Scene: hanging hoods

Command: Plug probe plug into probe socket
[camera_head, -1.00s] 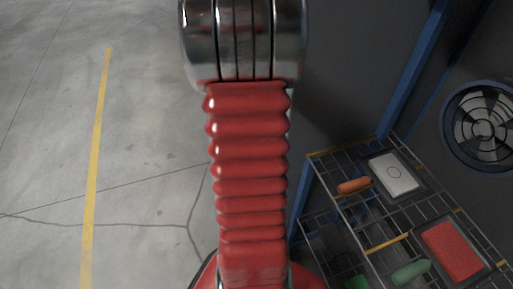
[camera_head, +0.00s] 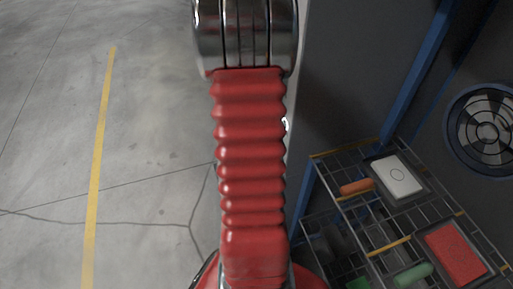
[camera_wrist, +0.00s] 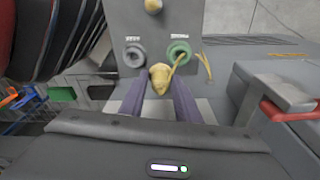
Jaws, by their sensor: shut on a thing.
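In the wrist view, my gripper (camera_wrist: 158,88) is shut on a yellow plug (camera_wrist: 160,76), held between two dark purple-grey fingers. A thin yellow cable runs up and right from near the plug, across the green-ringed socket (camera_wrist: 180,52). A grey-ringed socket (camera_wrist: 134,57) sits to the left on the same grey panel (camera_wrist: 157,30). Each socket has a small label above it, too small to read. The plug is below and between the two sockets in the picture; whether it touches the panel I cannot tell. In the head view my arm hides the gripper, plug and sockets.
A yellow knob (camera_wrist: 153,5) is at the panel's top. A red-handled grey part (camera_wrist: 285,108) stands right of my gripper. In the head view, a wire shelf (camera_head: 384,239) with several items and a fan (camera_head: 487,130) are at the right; floor (camera_head: 50,150) at the left is clear.

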